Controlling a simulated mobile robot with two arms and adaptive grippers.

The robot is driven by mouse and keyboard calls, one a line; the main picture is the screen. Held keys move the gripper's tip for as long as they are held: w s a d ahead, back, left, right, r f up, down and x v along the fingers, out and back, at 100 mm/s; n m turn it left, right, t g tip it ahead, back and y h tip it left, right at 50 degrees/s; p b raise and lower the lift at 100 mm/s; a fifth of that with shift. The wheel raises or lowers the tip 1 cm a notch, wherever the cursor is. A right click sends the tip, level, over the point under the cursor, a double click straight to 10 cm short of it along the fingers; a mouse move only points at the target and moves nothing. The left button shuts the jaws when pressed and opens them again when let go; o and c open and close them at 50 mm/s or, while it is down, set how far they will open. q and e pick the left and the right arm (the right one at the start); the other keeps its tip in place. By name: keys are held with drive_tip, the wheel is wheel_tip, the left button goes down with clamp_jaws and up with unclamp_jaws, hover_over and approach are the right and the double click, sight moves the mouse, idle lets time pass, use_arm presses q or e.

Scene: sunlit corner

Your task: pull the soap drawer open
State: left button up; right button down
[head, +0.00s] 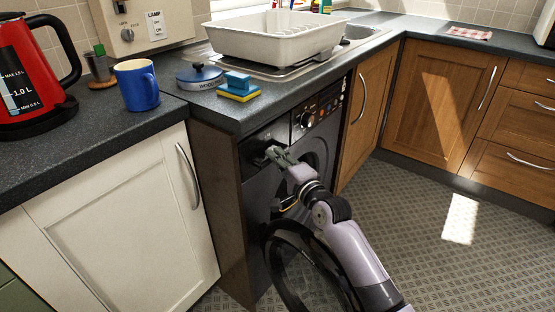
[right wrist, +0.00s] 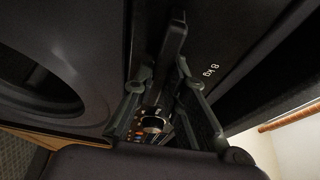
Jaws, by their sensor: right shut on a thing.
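The dark washing machine (head: 258,190) stands under the counter. Its soap drawer (head: 250,150) is at the upper left of its front and looks flush with it, though my gripper partly covers it. My right gripper (head: 272,154) is at the drawer front, shut on the drawer's handle. In the right wrist view the dark handle bar (right wrist: 172,50) stands between the two fingers of the right gripper (right wrist: 165,85). The machine's control dial (right wrist: 152,123) shows beyond. My left gripper is not in view.
The washing machine's round door (head: 272,262) stands open below my right arm. A white cupboard (head: 110,225) is on the left. The counter above holds a blue mug (head: 137,86), sponges (head: 238,88) and a dish rack (head: 260,40). The tiled floor (head: 420,215) on the right is clear.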

drive_tip(key=shift+d, duration=0.1)
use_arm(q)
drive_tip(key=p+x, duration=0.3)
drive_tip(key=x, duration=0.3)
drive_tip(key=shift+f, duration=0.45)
use_arm(e)
drive_tip(key=s+d, duration=1)
drive_tip(key=d, duration=0.4)
drive_tip(key=shift+s, duration=0.2)
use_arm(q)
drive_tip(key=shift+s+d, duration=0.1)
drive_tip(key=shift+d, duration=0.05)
use_arm(e)
drive_tip(key=c, duration=1.6)
unclamp_jaws()
